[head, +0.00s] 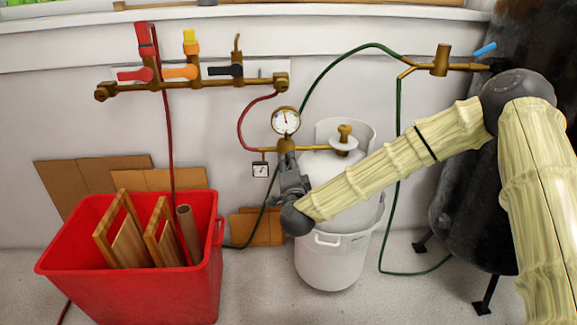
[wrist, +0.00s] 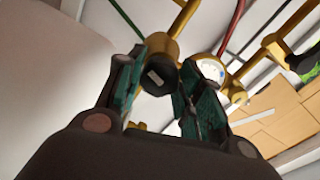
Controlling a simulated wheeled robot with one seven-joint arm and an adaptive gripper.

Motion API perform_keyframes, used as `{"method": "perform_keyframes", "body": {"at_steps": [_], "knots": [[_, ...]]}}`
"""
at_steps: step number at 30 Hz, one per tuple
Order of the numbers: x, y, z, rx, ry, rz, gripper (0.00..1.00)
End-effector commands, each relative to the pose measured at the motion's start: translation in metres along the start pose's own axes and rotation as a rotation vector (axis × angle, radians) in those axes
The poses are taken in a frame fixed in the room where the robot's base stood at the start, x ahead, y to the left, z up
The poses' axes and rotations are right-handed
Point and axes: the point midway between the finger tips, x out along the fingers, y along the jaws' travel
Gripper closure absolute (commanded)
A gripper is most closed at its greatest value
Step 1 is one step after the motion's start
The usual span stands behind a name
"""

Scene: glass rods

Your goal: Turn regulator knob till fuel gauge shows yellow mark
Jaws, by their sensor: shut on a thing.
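The regulator's brass body (head: 286,145) sits on the gas line left of the white tank, with a round white dial gauge (head: 286,121) above it. The dial's needle points roughly up; its coloured marks are too small to read. My gripper (head: 288,166) reaches up from below and is shut on the dark regulator knob, which it hides in the head view. In the wrist view the knob (wrist: 158,79) shows a pale mark on its end, between my teal-padded fingers (wrist: 160,90). The gauge (wrist: 210,70) shows behind the right finger.
The white gas tank (head: 336,250) stands below my arm. A red hose (head: 241,122) and a green hose (head: 330,72) run nearby. A red bin (head: 190,295) with wooden frames stands at left.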

Motion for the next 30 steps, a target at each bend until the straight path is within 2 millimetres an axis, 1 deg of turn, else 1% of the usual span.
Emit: {"method": "perform_keyframes", "body": {"at_steps": [14, 15, 17, 18, 26, 30], "knots": [[0.0001, 0.0016, -0.0018, 0.012, 0.004, 0.002, 0.88], [0.0001, 0.0016, -0.0018, 0.012, 0.004, 0.002, 0.56], [0.0001, 0.0014, -0.0015, 0.012, 0.003, 0.002, 0.46], [0.0002, 0.0012, -0.0011, 0.012, 0.003, 0.002, 0.42], [0.0001, 0.0004, 0.0009, 0.011, 0.0, 0.001, 0.42], [-0.0046, 0.0004, 0.0009, 0.012, -0.001, 0.001, 0.42]]}}
